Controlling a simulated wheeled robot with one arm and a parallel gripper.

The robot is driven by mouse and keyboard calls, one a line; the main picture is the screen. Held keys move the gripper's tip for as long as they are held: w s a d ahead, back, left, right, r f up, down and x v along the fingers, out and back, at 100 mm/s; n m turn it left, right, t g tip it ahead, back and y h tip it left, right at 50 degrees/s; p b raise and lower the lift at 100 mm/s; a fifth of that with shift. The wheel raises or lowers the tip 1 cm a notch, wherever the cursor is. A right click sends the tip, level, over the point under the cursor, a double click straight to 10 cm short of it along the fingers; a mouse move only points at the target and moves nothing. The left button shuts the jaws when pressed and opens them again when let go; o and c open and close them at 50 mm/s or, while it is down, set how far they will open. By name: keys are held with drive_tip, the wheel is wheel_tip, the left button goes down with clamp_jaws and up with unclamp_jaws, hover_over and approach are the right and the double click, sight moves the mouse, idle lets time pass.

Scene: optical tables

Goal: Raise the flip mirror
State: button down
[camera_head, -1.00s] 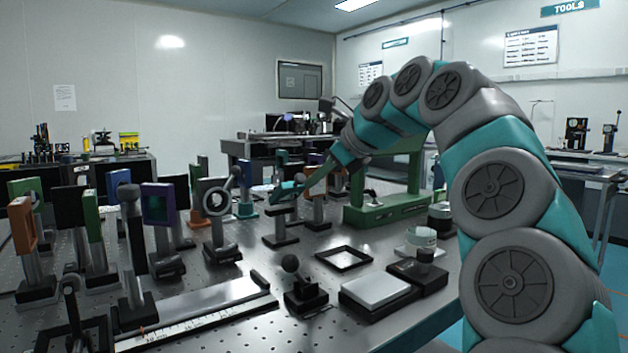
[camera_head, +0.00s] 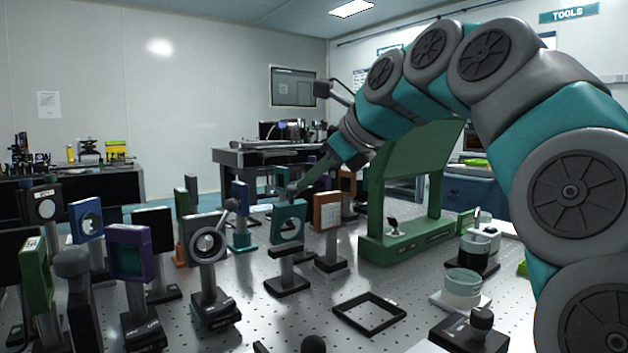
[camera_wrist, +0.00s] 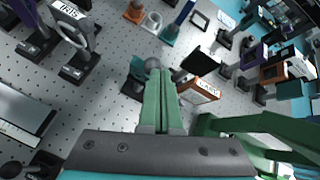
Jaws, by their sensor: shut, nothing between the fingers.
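The flip mirror (camera_head: 276,223) is a teal square frame with a round opening, on a short post and dark base. In the head view its frame stands upright. In the wrist view its teal edge (camera_wrist: 137,68) shows beside a grey ball knob (camera_wrist: 153,63). My gripper (camera_head: 301,190) is shut and empty, its green fingers pointing down at the top of the frame. In the wrist view the fingertips (camera_wrist: 162,74) are right at the knob; I cannot tell whether they touch it.
An orange-brown framed mount (camera_head: 328,212) stands close right of the flip mirror. An iris mount (camera_head: 207,245) stands to its left. A large green gantry (camera_head: 375,247) stands to the right. An empty black frame (camera_head: 368,315) lies on the table in front.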

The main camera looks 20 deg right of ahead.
drive_tip(key=shift+w+a+r, duration=0.15)
drive_tip(key=shift+w+a, duration=0.1)
drive_tip(key=shift+w, duration=0.45)
drive_tip(key=shift+w+a+r, duration=0.1)
drive_tip(key=shift+w+a, duration=0.15)
drive_tip(key=shift+w, duration=0.5)
drive_tip(key=shift+w+a+r, duration=0.15)
drive_tip(key=shift+w+a, duration=0.1)
drive_tip(key=shift+w, duration=0.45)
drive_tip(key=v, duration=0.8)
